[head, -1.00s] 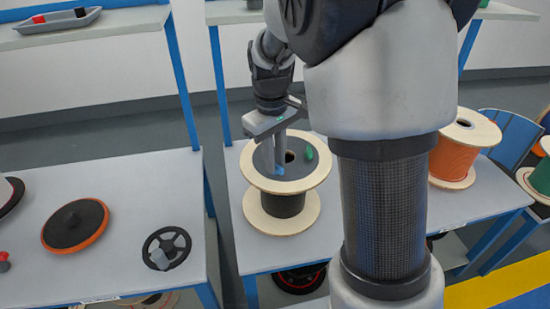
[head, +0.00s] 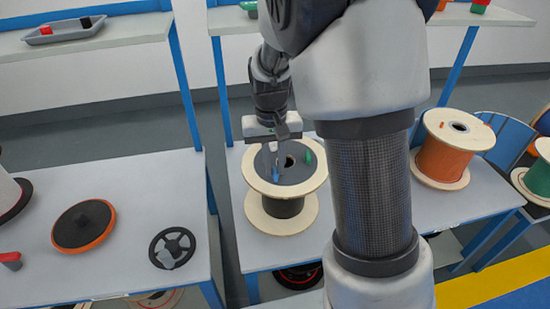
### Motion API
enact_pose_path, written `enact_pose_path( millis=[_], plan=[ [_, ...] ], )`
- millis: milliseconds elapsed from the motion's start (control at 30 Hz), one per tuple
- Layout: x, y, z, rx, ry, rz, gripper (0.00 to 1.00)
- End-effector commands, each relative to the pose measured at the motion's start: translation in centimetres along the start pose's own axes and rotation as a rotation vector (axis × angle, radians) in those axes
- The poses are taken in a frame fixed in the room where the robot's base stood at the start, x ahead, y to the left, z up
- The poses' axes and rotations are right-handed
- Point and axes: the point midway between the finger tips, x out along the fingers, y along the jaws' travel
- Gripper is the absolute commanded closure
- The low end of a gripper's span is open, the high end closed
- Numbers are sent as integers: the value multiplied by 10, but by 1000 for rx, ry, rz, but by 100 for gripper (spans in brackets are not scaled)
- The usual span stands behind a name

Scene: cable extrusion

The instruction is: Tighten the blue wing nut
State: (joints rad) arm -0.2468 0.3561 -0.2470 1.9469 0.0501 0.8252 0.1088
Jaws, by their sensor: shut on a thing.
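The blue wing nut (head: 276,177) is a small blue piece on the grey top disc of the wooden spool (head: 283,213), left of the disc's centre hole. My gripper (head: 277,165) points down over the spool and is shut on the blue wing nut. Its fingers partly hide the nut, and how far the nut is screwed down cannot be seen. A green piece (head: 309,161), like a second wing nut, stands on the right side of the same disc, apart from my gripper.
An orange spool (head: 443,161) stands to the right behind my arm. On the left table lie an orange-rimmed black disc (head: 83,224) and a black handwheel (head: 173,247). A grey tray (head: 65,31) sits on the upper left shelf. The table around the wooden spool is mostly clear.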

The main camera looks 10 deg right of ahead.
Motion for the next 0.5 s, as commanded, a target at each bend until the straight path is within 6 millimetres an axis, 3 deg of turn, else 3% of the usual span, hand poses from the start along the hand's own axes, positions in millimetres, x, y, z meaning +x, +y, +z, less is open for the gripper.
enact_pose_path(
  millis=[500],
  plan=[
    [-3, -2, 0, 490, -1, 3, 100]
  ],
)
